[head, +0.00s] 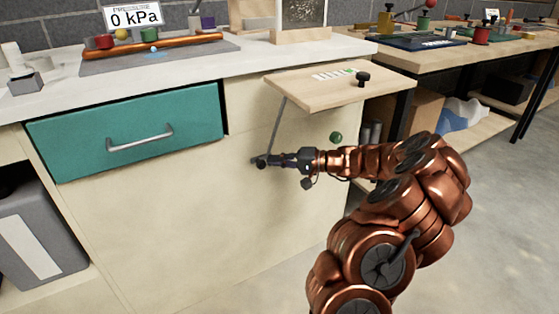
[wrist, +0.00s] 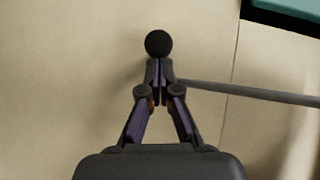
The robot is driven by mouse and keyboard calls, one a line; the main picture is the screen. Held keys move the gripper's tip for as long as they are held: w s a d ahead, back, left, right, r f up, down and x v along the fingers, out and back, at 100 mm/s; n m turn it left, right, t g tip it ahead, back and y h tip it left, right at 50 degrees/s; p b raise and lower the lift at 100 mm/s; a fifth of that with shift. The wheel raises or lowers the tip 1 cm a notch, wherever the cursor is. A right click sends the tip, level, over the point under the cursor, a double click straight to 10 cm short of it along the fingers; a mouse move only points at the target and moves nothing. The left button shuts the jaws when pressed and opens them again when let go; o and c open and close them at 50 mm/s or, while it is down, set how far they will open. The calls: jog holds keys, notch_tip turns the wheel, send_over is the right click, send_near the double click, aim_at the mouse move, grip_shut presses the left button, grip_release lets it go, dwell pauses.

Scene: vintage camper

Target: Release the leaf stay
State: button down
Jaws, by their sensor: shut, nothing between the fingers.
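The leaf (head: 315,95), a pale wooden flap, stands out level from the cabinet side, with a black knob on top. The stay (head: 277,128), a thin grey rod, slopes from under the leaf down to the cabinet face. The stay also shows in the wrist view (wrist: 250,93), running right from beside the fingertips. A black ball knob (head: 261,165) sits at its lower end; in the wrist view the knob (wrist: 158,43) is just beyond the fingertips. My gripper (head: 272,161) is shut and empty at the knob (wrist: 160,70). I cannot tell whether they touch.
A teal drawer (head: 75,140) with a grey handle is to the left. A green ball (head: 336,137) shows below the leaf, above my arm. The counter (head: 225,65) carries a pressure display and coloured parts.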

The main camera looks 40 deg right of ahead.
jog(key=shift+a, duration=0.1)
jog(key=shift+w+a+b, duration=0.15)
jog(key=shift+a+b, duration=0.15)
jog(key=shift+a, duration=1.5)
jog(key=shift+d+r, duration=0.15)
jog(key=shift+d, duration=0.2)
jog(key=p, duration=0.4)
send_near(264, 163)
jog(key=s+d, duration=0.1)
jog(key=d, duration=0.3)
jog(key=shift+d+r, duration=0.15)
jog(key=shift+r, duration=0.3)
